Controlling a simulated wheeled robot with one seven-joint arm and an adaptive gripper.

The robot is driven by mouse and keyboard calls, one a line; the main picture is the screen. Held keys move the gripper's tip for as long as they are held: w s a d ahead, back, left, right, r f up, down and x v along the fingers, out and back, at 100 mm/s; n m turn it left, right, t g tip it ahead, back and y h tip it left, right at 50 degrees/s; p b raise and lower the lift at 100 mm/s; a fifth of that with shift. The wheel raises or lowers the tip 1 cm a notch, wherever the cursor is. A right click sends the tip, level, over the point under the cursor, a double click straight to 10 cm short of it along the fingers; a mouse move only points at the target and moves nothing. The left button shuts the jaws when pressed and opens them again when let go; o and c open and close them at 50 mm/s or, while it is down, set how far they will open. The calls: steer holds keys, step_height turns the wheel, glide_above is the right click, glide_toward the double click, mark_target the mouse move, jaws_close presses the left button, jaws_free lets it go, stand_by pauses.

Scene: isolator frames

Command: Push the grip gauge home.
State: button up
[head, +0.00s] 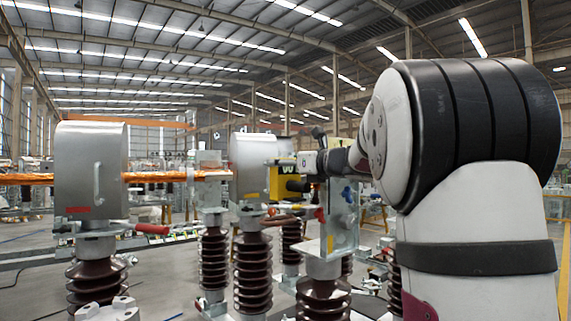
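A yellow block with dark parts (284,183), which may be the grip gauge, sits at mid-height near the centre of the head view. It is beside the upright metal contact bracket (342,222) on top of a brown ribbed insulator. My arm reaches in from the right, and my gripper (308,163) is at the right side of the yellow block. The fingers are small and dark here, so I cannot tell whether they touch or hold it. The block's far side and any contact behind it are hidden.
A grey metal housing (90,178) with a copper-coloured bar (150,177) stands at the left. Several brown insulators (253,275) stand below. My large arm joint blocks the right side. Open floor shows at lower left.

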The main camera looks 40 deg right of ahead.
steer(key=shift+d+r, duration=0.2)
steer(key=shift+d, duration=1)
steer(key=o, duration=2)
steer(key=shift+o, duration=0.2)
steer(key=shift+d+f, duration=0.1)
steer(key=shift+d, duration=0.05)
steer(key=shift+s+d+f, duration=0.1)
steer(key=shift+d, duration=0.05)
steer(key=r, duration=0.9)
steer(key=shift+a+r, duration=0.25)
steer(key=shift+r, duration=0.3)
steer(key=shift+a, duration=0.1)
steer(key=shift+w+a, duration=0.1)
steer(key=shift+w, duration=0.1)
